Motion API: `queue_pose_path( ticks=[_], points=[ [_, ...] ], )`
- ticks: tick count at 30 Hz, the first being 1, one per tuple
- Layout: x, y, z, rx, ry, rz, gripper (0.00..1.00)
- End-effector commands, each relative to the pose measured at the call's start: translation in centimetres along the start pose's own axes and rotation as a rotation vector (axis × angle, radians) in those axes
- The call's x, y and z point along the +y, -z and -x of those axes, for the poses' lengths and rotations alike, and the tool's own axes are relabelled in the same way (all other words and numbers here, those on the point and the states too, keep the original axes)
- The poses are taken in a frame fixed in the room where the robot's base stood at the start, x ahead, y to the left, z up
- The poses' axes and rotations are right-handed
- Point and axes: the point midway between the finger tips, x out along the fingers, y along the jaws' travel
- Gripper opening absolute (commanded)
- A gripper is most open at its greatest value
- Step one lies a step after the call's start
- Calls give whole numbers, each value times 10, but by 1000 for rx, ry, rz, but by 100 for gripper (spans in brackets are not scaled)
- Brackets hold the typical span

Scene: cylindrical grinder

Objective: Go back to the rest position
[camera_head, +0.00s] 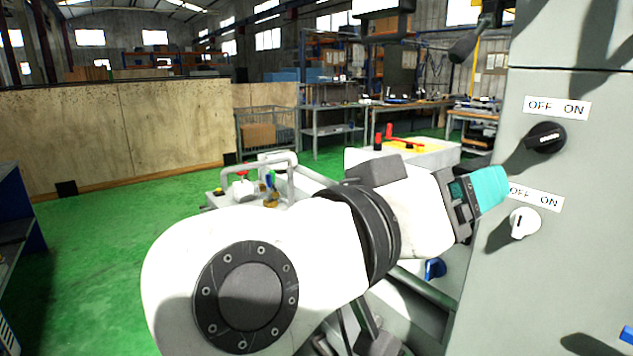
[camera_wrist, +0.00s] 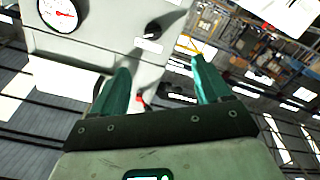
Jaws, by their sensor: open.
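My gripper (camera_wrist: 158,85) shows in the wrist view with its two teal fingers spread apart and nothing between them. In the head view one teal finger of my gripper (camera_head: 490,186) shows at the end of my white arm, close in front of the grey machine cabinet (camera_head: 480,290). A black rotary knob (camera_head: 545,138) and a white rotary knob (camera_head: 523,223) sit on the cabinet, each under an OFF ON label. Whether the finger touches the cabinet cannot be told. In the wrist view a dark knob (camera_wrist: 153,32) lies beyond the fingers.
A round gauge (camera_wrist: 58,14) shows on the machine in the wrist view. A blue knob (camera_head: 434,268) sits low beside my arm. A wooden partition (camera_head: 120,135) and workbenches (camera_head: 410,106) stand behind. Green floor (camera_head: 110,240) is clear at the left.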

Motion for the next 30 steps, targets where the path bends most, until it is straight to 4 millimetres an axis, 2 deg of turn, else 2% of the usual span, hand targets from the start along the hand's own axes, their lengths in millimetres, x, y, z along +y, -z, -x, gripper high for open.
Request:
queue_pose_path(
  ticks=[5,11,14,17,20,24,26,27,29,30],
  points=[
    [-16,-22,-17,-19,40,36,77],
    [-38,-64,-45,-62,111,91,77],
    [-50,-93,-61,-96,157,125,77],
    [-64,-132,-80,-145,217,167,77],
    [-76,-190,-101,-222,299,218,77],
    [-84,-281,-119,-360,432,280,77],
    [-84,-321,-121,-426,489,300,77],
    [-82,-347,-121,-471,527,310,77],
    [-79,-386,-117,-542,585,322,77],
    [-75,-412,-112,-592,623,327,77]
  ],
)
